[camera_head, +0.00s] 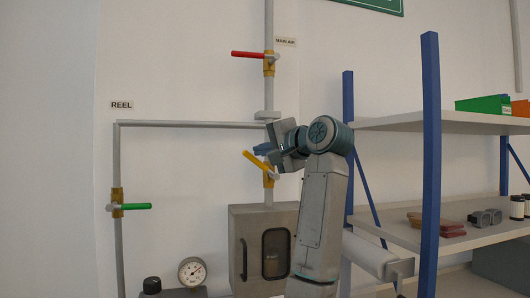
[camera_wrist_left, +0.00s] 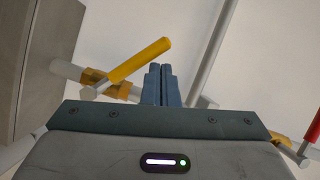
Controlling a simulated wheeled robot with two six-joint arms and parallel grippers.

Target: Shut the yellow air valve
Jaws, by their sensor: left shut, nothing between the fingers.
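The yellow air valve lever (camera_head: 257,162) slants up and to the left from its brass valve body (camera_head: 268,182) on the vertical pipe, neither in line with the pipe nor straight across it. In the left wrist view the yellow lever (camera_wrist_left: 142,59) lies just beyond and left of my fingertips. My left gripper (camera_head: 260,149) is shut and empty, its fingers close to the lever's upper side. In the left wrist view its two blue-grey fingers (camera_wrist_left: 161,84) are together. I cannot tell if they touch the lever. My right gripper is not in view.
A red lever (camera_head: 248,54) sits above on the same pipe and a green lever (camera_head: 135,206) on the left pipe. A grey cabinet (camera_head: 250,220) is below the yellow valve. A blue-post shelf (camera_head: 431,150) stands on the right. The wall left of the yellow lever is open.

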